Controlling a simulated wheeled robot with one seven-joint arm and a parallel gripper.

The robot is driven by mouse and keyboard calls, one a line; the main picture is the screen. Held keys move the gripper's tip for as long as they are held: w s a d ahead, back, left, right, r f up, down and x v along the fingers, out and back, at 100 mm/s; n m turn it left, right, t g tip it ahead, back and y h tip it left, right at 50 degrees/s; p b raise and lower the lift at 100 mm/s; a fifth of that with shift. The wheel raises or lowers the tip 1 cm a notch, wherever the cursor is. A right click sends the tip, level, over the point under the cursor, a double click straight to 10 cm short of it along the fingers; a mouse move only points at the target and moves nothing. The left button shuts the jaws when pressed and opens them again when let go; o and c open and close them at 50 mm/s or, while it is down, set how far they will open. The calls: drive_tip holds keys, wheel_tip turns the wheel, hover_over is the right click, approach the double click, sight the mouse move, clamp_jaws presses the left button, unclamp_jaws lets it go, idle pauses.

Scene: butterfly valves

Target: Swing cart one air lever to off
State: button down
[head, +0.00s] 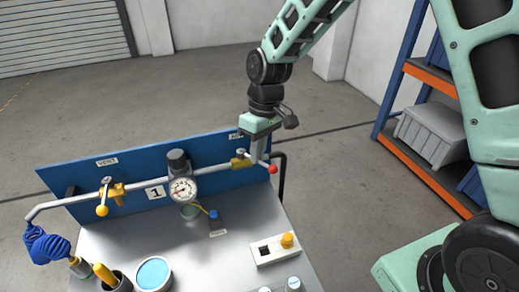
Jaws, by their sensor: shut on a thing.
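The cart marked "1" (155,192) has a blue back panel with a pipe along it. The air lever (273,169) ends in a red knob, at the pipe's right end below the "AIR" label (236,135). It sits beside a brass valve body (240,162). My gripper (257,157) comes down from above and is shut on the lever, just left of the red knob. The fingers hide most of the lever's arm, so its exact angle is hard to tell.
A vent lever with a yellow knob (102,210) is at the pipe's left. A pressure gauge (183,189) stands mid-pipe. A yellow-knobbed switch plate (275,249), a blue-filled cup (154,273) and a blue hose (48,245) are nearer. A shelf (433,170) stands right.

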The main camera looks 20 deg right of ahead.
drive_tip(key=shift+s+a+m+t+b, duration=0.2)
drive_tip(key=shift+a+m, duration=0.25)
drive_tip(key=shift+m, duration=0.7)
drive_tip(key=shift+s+a+m+t+b, duration=0.15)
drive_tip(key=shift+a+m, duration=0.3)
drive_tip(key=shift+m, duration=0.65)
drive_tip(key=shift+s+a+m+t+b, duration=0.1)
drive_tip(key=shift+s+a+m+t, duration=0.25)
drive_tip(key=shift+m, duration=0.8)
drive_tip(key=shift+w+a+r, duration=0.1)
drive_tip(key=shift+w+a, duration=0.05)
drive_tip(key=c, duration=1.5)
unclamp_jaws()
drive_tip(key=d+r+b, duration=0.1)
drive_tip(key=r, duration=0.7)
drive_tip(key=d+r+b, duration=0.1)
drive_tip(key=d+r, duration=0.1)
drive_tip(key=r, duration=0.7)
drive_tip(key=shift+d+b, duration=0.25)
drive_tip(key=shift+b, duration=0.05)
